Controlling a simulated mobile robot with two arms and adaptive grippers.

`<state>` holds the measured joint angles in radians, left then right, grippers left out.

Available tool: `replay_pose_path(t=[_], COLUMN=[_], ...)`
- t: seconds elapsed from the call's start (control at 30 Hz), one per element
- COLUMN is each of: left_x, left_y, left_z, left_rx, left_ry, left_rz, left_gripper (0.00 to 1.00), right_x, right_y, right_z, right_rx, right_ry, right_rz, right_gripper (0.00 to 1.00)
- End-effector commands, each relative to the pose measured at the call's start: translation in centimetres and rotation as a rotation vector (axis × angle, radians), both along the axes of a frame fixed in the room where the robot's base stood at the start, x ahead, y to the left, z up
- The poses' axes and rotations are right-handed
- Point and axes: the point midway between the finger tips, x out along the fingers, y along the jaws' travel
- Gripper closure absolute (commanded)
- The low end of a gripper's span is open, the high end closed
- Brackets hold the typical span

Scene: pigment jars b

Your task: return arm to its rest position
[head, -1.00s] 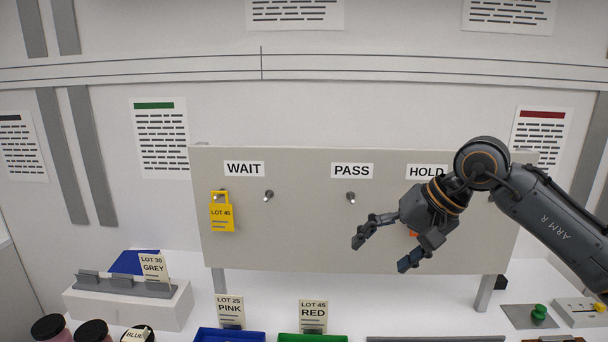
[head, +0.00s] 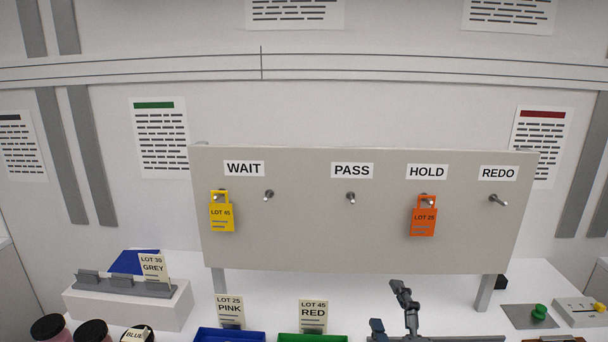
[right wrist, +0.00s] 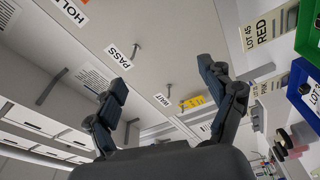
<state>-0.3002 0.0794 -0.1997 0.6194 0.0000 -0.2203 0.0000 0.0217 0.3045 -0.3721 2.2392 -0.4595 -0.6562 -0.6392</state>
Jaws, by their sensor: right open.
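My right gripper (head: 391,310) is at the bottom of the head view, below the peg board (head: 310,235) and in front of it. Only its fingers show there. In the right wrist view its two fingers (right wrist: 162,78) stand wide apart with nothing between them. An orange tag (head: 423,218) hangs on the peg under HOLD, apart from the gripper. A yellow LOT 45 tag (head: 221,216) hangs on a peg under WAIT; it also shows in the right wrist view (right wrist: 193,103). My left gripper is in neither view.
Bare pegs show under PASS (head: 351,198) and REDO (head: 498,200). A blue tray (head: 230,335) and a green tray (head: 313,337) stand at the bottom. A green knob (head: 539,312) is at the right. Dark-lidded jars (head: 92,330) are at the lower left.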

Motion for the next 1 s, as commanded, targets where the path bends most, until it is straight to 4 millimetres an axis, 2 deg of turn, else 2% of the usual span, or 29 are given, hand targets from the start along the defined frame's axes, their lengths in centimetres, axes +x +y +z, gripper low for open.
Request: replay_pose_path(t=[0.03,0.1,0.2,0.3,0.4,0.5,0.7,0.73,0.8,1.0], left_x=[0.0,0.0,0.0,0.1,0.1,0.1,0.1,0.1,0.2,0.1], left_y=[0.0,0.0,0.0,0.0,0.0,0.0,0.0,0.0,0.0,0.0], left_z=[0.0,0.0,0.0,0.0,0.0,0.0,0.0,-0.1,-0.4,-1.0], left_rx=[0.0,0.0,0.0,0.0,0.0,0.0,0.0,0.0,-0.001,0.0], left_ry=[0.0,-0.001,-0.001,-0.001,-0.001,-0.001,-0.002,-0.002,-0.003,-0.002], left_rz=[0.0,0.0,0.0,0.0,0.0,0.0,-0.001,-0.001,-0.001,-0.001], left_gripper=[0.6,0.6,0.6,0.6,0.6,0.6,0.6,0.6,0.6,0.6], right_x=[-1.5,-3.8,-8.2,-12.7,-16.9,-20.7,-27.8,-28.3,-27.3,-26.4], right_y=[-1.3,-2.9,-4.4,-5.1,-5.5,-5.6,-5.4,-5.4,-5.3,-5.2], right_z=[-3.7,-8.3,-14.0,-18.2,-21.0,-23.0,-25.3,-25.9,-28.2,-34.5], right_rx=[0.125,0.283,0.481,0.632,0.739,0.822,0.945,0.954,0.945,0.933], right_ry=[0.143,0.327,0.566,0.757,0.906,1.028,1.233,1.252,1.251,1.269], right_rz=[-0.051,-0.131,-0.256,-0.374,-0.479,-0.576,-0.761,-0.78,-0.776,-0.785], right_gripper=[0.18,0.18,0.18,0.18,0.18,0.18,0.18,0.18,0.18,0.18])
